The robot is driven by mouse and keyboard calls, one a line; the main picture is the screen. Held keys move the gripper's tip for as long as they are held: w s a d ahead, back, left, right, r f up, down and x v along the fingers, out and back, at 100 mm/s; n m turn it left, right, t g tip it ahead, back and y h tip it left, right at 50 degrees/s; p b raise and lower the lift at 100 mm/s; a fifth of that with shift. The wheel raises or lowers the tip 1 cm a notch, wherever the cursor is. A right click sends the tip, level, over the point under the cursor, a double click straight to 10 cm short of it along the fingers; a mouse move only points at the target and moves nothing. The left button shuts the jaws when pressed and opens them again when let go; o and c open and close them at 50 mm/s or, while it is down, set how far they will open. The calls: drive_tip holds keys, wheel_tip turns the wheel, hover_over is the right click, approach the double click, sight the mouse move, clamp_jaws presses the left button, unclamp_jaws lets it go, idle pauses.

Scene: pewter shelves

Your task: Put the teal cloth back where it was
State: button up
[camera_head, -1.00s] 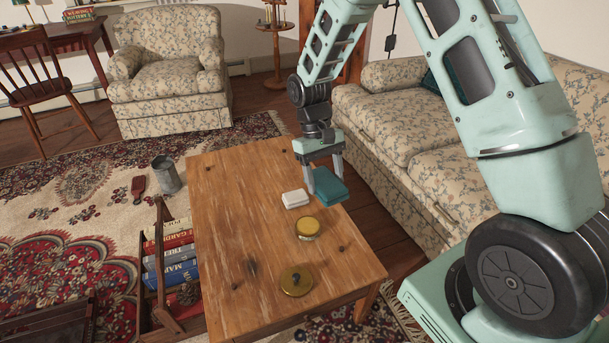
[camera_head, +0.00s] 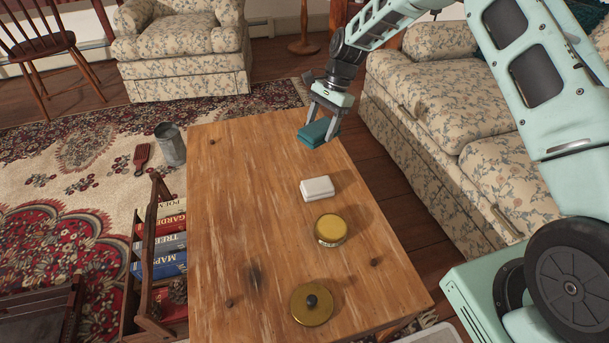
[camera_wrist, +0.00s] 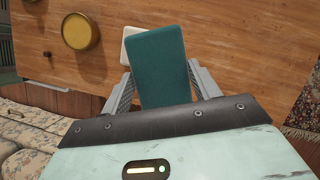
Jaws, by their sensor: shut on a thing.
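The teal cloth (camera_head: 315,133) is a folded pad held between the fingers of my gripper (camera_head: 325,121). It is over the far right part of the wooden table (camera_head: 235,180). In the wrist view the cloth (camera_wrist: 160,60) lies between the two grey fingers of my gripper (camera_wrist: 163,85), which is shut on it. It hides part of a white block there. I cannot tell whether the cloth's underside touches the table top.
On the table, a white block (camera_head: 317,188), a yellow-lidded tin (camera_head: 331,229) and a brass lid with a dark knob (camera_head: 312,304) stand nearer me. The far left of the table top is clear. A floral sofa (camera_head: 440,110) stands to the right.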

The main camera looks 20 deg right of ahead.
drive_tip(key=w+f+m+b, duration=0.1)
drive_tip(key=f+b, duration=0.1)
drive_tip(key=f, duration=0.2)
drive_tip(key=w+a+f+m+t+b, duration=0.1)
drive_tip(key=w+f+m+b, duration=0.1)
drive_tip(key=f, duration=0.3)
drive_tip(key=w+a+f+m+b, duration=0.1)
drive_tip(key=w+f+b, duration=0.1)
drive_tip(key=f, duration=0.2)
drive_tip(key=shift+a+f+m+t, duration=0.2)
drive_tip(key=shift+a+m+t, duration=0.05)
drive_tip(key=shift+m+t, duration=0.15)
drive_tip(key=shift+f, duration=0.1)
drive_tip(key=o, duration=0.9)
drive_tip(key=shift+o, duration=0.2)
